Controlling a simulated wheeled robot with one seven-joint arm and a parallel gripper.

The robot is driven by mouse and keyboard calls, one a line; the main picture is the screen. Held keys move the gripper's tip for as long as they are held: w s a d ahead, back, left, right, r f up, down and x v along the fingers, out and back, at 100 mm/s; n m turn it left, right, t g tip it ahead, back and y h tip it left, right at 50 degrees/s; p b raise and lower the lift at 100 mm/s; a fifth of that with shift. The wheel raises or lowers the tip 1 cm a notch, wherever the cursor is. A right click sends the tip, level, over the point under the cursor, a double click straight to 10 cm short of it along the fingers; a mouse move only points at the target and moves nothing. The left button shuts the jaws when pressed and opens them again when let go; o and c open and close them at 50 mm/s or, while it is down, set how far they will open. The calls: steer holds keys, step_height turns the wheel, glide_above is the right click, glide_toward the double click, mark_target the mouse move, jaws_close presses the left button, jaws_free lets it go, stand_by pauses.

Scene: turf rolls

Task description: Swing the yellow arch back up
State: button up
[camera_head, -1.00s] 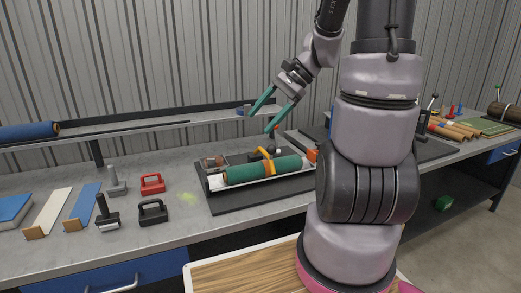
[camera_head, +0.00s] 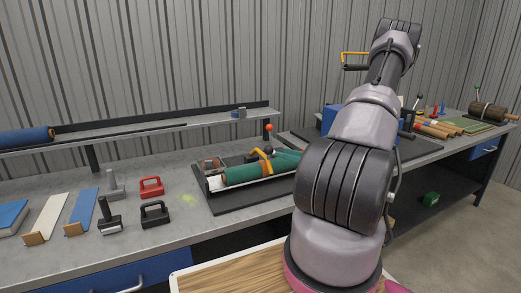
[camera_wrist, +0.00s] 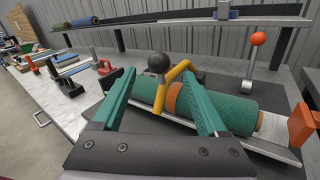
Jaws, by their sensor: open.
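The yellow arch (camera_head: 262,154) sits low across the green turf roll (camera_head: 243,174), which lies in a pale tray on a dark base. In the wrist view the arch (camera_wrist: 172,76) shows just beyond my fingertips, with a black ball knob (camera_wrist: 159,62) beside its top. My gripper (camera_wrist: 158,73) is open, its teal fingers spread either side of the arch and knob, with nothing held. I cannot tell whether the fingers touch the arch.
A red-ball lever (camera_wrist: 253,58) stands beyond the roll. An orange block (camera_wrist: 302,125) is at the tray's right end. A shelf (camera_head: 190,123) runs behind the bench. Tools, including a red-handled one (camera_head: 151,187), stand to the left. A yellow bar (camera_head: 355,54) shows beside my arm; its mounting is hidden.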

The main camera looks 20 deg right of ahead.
mark_target(260, 152)
steer(key=x, duration=1)
steer(key=shift+a, duration=0.25)
steer(key=shift+w, duration=0.1)
jaws_close()
stand_by(0.9)
